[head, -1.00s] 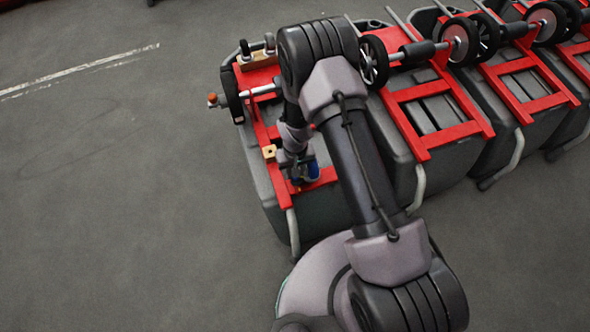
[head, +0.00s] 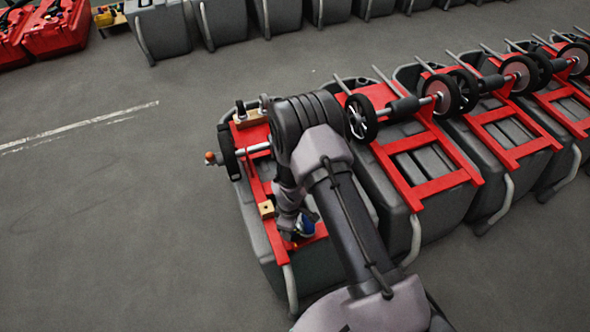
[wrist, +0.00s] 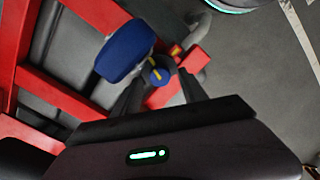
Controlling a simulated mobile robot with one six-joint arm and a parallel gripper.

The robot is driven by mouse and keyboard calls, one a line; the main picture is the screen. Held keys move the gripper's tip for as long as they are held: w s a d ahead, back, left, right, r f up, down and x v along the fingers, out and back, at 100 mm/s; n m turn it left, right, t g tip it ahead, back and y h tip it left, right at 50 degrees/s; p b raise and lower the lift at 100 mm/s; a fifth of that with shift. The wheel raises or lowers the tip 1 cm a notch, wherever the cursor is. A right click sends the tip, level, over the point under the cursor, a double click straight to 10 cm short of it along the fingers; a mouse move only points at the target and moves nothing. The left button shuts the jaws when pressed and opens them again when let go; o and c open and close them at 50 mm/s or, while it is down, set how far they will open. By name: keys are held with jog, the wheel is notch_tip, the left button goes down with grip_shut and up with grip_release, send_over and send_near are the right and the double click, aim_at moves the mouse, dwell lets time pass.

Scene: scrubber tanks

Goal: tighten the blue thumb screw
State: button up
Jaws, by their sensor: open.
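In the wrist view, a small round blue knob with a yellow line, which looks like the blue thumb screw (wrist: 158,71), sits by the red frame (wrist: 187,72). A yellow mark (wrist: 175,50) is on the frame beside it. A larger blue rounded part (wrist: 124,50) lies just left of the knob. My gripper (wrist: 161,88) is open, its dark fingers on either side of the knob; contact cannot be told. In the head view my gripper (head: 297,232) is low over the leftmost tank (head: 262,250), beside a blue part (head: 306,226). The knob cannot be made out there.
More grey tanks with red frames (head: 415,195) and black wheels (head: 361,117) stand close on the right. An orange-tipped rod (head: 210,158) sticks out left of the leftmost tank. Grey floor (head: 90,230) at left is free. Another row of tanks (head: 160,30) stands at the back.

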jog(key=n+p, duration=0.1)
jog(key=n, duration=0.4)
jog(key=shift+s+r, duration=0.1)
jog(key=shift+r, duration=0.05)
jog(key=n, duration=0.3)
jog(key=n+p, duration=0.1)
jog(key=n, duration=0.3)
jog(key=shift+s+n+p, duration=0.15)
jog(key=shift+n+p, duration=0.15)
jog(key=shift+n, duration=0.1)
notch_tip(320, 180, up, 30)
jog(key=w+d+m+t+p, duration=0.1)
jog(key=w+m+p, duration=0.1)
jog(key=m+p, duration=0.3)
jog(key=shift+d+m, duration=0.4)
jog(key=shift+m, duration=0.5)
